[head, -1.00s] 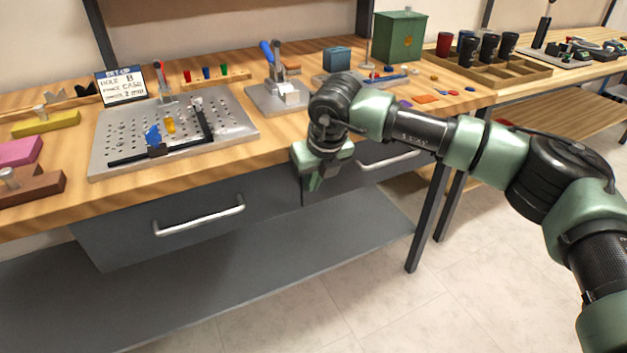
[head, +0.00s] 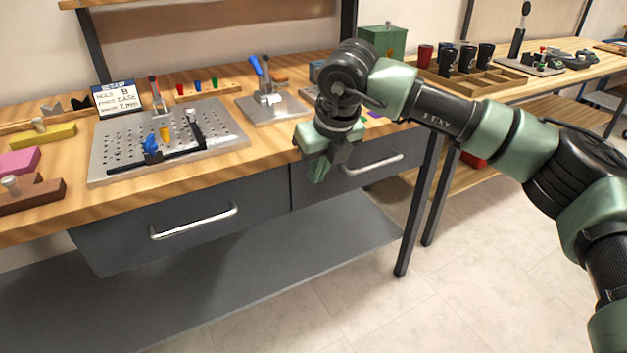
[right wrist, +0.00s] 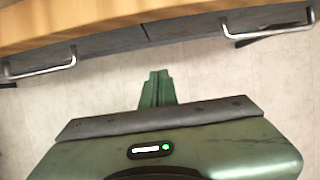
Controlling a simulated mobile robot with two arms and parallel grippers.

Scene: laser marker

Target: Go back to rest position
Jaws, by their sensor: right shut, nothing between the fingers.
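My right gripper (head: 318,172) is shut and empty. It points down in front of the workbench (head: 265,150), beside its front edge and before the drawer fronts. In the right wrist view its green fingers (right wrist: 158,88) are together, with pale floor beyond them. My right arm comes in from the right side of the head view. My left gripper is not in view.
Two grey drawers with bar handles (head: 195,222) (head: 372,164) are under the bench top. A perforated metal plate (head: 110,170) with fixtures, a toggle clamp (head: 266,90) and a green box (head: 384,42) stand on it. Dark cups stand in a wooden tray (head: 500,82) on the right. Floor in front is clear.

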